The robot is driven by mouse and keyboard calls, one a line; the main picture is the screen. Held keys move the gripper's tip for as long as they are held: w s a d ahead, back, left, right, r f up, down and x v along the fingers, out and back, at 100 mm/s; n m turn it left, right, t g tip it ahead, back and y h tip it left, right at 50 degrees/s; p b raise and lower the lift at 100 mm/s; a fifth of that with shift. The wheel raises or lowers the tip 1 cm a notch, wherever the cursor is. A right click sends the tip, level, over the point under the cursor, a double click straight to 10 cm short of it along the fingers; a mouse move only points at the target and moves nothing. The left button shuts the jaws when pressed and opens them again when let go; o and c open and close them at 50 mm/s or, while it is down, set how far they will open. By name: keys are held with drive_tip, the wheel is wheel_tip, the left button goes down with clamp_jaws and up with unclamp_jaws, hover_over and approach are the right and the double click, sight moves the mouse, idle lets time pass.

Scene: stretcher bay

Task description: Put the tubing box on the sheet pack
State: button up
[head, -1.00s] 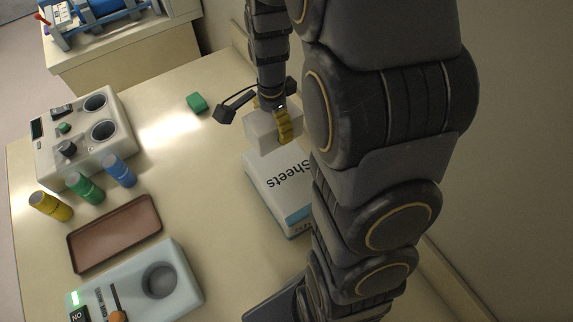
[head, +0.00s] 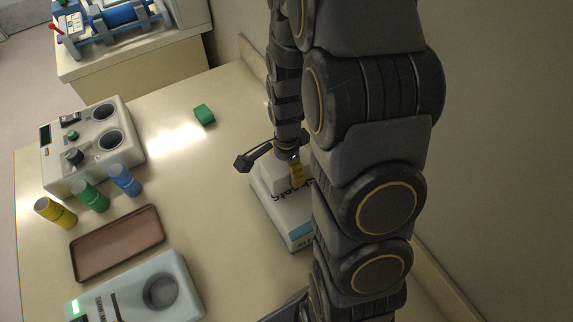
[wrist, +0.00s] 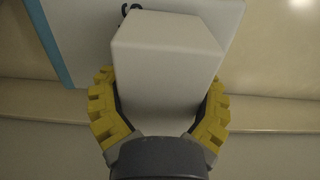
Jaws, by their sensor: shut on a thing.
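The sheet pack (head: 291,224) is a white box with a blue stripe and dark lettering, lying on the table, partly hidden behind my arm in the head view. The tubing box (wrist: 165,62) is a plain pale box between the yellow fingers of my gripper (wrist: 160,108) in the wrist view. My gripper (head: 279,170) is shut on it, over the far end of the sheet pack. The sheet pack's pale top (wrist: 85,45) shows behind the box in the wrist view. I cannot tell whether the box touches the pack.
A green block (head: 204,115) lies on the table beyond. A device with two round wells (head: 92,146), yellow, green and blue cylinders (head: 90,196), a brown tray (head: 117,243) and a pale green-lit unit (head: 137,291) stand at left. A wall is close on the right.

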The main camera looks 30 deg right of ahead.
drive_tip(key=shift+f, duration=0.1)
drive_tip(key=o, duration=1.1)
wheel_tip(320, 180, up, 12)
drive_tip(key=shift+r, duration=0.1)
drive_tip(key=s+a+r+n, duration=0.2)
drive_tip(key=s+a+n, duration=0.1)
drive_tip(key=s+n, duration=0.2)
drive_tip(key=s+a+r+n+g, duration=0.1)
drive_tip(key=s+a+r+n, duration=0.1)
drive_tip(key=s+n, duration=0.4)
drive_tip(key=s+a+r+n, duration=0.3)
drive_tip(key=s+a+n, duration=0.1)
drive_tip(key=s+n, duration=0.2)
drive_tip(key=shift+s+a+r+n+g, duration=0.1)
drive_tip(key=shift+s+a+n+g, duration=0.15)
drive_tip(key=shift+n, duration=0.25)
drive_tip(key=shift+w, duration=0.1)
